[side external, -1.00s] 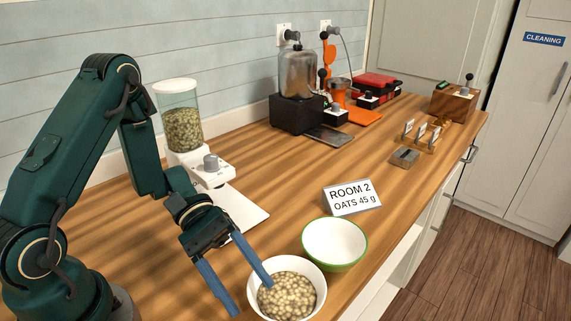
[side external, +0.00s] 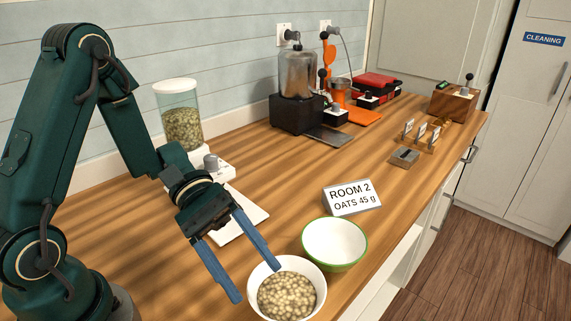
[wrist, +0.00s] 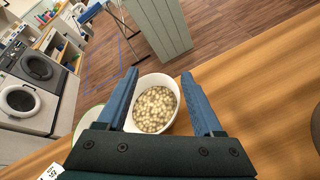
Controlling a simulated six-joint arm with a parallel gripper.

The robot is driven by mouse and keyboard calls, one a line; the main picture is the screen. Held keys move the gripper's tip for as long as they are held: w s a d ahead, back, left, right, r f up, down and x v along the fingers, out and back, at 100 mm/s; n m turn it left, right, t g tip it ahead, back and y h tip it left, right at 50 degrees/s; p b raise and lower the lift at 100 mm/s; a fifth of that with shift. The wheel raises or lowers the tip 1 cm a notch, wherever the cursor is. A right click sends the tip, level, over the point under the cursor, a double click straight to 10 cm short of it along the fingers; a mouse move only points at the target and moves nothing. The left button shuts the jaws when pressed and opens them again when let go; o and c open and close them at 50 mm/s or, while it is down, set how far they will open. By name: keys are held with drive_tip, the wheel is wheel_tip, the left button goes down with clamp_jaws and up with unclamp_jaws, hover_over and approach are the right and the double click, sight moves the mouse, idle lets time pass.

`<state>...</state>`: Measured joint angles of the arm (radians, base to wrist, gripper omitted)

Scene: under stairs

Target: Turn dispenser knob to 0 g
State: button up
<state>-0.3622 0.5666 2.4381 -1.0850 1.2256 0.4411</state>
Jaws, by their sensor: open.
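The oats dispenser (side external: 182,125) stands at the back left, a clear canister with a white lid on a white base. Its grey knob (side external: 211,162) is on the front of the base, partly behind my wrist; its setting is too small to read. A white tray (side external: 253,213) lies in front of the dispenser. My gripper (side external: 257,285) is open and empty, in front of the dispenser and away from the knob, its blue fingers pointing down beside a white bowl of oats (side external: 306,266). In the wrist view the bowl (wrist: 172,82) shows between and beyond the fingers.
An empty green-rimmed bowl (side external: 334,240) stands beside the oats bowl. A sign (side external: 351,199) reads "ROOM 2 OATS 45 g". A dark machine (side external: 297,100), an orange device (side external: 340,98) and a red case (side external: 374,84) stand farther back. The counter middle is clear.

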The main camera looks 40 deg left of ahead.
wheel_tip(320, 180, up, 7)
drive_tip(key=n+t+y, duration=0.5)
drive_tip(key=n+t, duration=1.1)
drive_tip(key=n, duration=0.3)
hover_over(227, 166)
drive_tip(key=s, duration=0.4)
drive_tip(key=shift+s+a, duration=0.2)
drive_tip(key=shift+a, duration=0.2)
drive_tip(key=shift+s+a+f+n+t+y, duration=0.1)
drive_tip(key=shift+a+f+n+t+y, duration=0.1)
drive_tip(key=shift+a+n+t, duration=0.25)
drive_tip(key=shift+s+a+f+n+t+y, duration=0.15)
drive_tip(key=shift+a+f+n, duration=0.1)
drive_tip(key=shift+a, duration=0.3)
drive_tip(key=f, duration=0.3)
drive_tip(key=shift+w+d+f, duration=0.15)
drive_tip(key=shift+d, duration=0.05)
drive_tip(key=shift+f, duration=0.45)
drive_tip(key=shift+w+d, duration=0.15)
drive_tip(key=shift+w, duration=0.05)
drive_tip(key=shift+x, duration=2.3)
